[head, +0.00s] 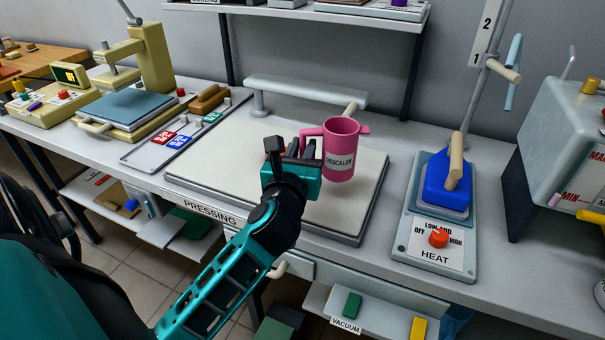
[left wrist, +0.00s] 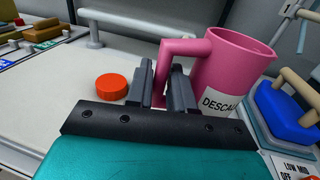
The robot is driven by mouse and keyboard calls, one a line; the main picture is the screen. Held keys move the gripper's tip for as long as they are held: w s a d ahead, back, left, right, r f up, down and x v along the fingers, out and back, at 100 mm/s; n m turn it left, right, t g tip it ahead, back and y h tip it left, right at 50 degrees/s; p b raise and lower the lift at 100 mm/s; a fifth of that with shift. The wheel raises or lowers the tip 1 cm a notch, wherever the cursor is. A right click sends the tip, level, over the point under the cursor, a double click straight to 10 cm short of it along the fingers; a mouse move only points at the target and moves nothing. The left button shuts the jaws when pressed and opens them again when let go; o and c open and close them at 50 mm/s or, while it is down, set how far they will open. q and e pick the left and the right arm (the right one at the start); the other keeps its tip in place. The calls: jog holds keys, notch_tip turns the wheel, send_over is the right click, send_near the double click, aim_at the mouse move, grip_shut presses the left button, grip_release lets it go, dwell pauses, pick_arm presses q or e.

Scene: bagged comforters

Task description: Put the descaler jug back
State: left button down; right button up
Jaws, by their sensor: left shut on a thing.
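The pink descaler jug (head: 342,150) has a white label and is over the padded pressing board (head: 235,150). I cannot tell if its base touches the board. My left gripper (head: 297,148) is shut on the jug's handle, at the jug's left side. In the left wrist view the two fingers (left wrist: 163,88) stand on either side of the pink handle, and the jug body (left wrist: 232,65) is to their right, a little tilted. A red round cap (left wrist: 112,87) lies on the board left of the fingers. My right gripper is not in view.
A blue iron (head: 448,185) sits on the heat base (head: 435,245) to the right. A grey tank (head: 565,130) stands at far right. A shelf (head: 300,12) runs above the back. A yellow press (head: 150,60) and a tray (head: 190,130) are at left.

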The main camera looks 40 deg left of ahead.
pick_arm(q)
notch_tip(320, 180, down, 4)
jog(key=shift+r+b, duration=0.1)
jog(key=shift+b, duration=0.6)
jog(key=shift+f, duration=0.6)
jog(key=c, duration=1)
grip_release()
jog(key=shift+r, duration=0.15)
jog(key=shift+s+d, duration=0.1)
jog(key=shift+s, duration=0.05)
jog(key=b+v, duration=0.2)
jog(key=v, duration=0.9)
jog(key=shift+s+d+r, duration=0.15)
jog(key=shift+s, duration=0.15)
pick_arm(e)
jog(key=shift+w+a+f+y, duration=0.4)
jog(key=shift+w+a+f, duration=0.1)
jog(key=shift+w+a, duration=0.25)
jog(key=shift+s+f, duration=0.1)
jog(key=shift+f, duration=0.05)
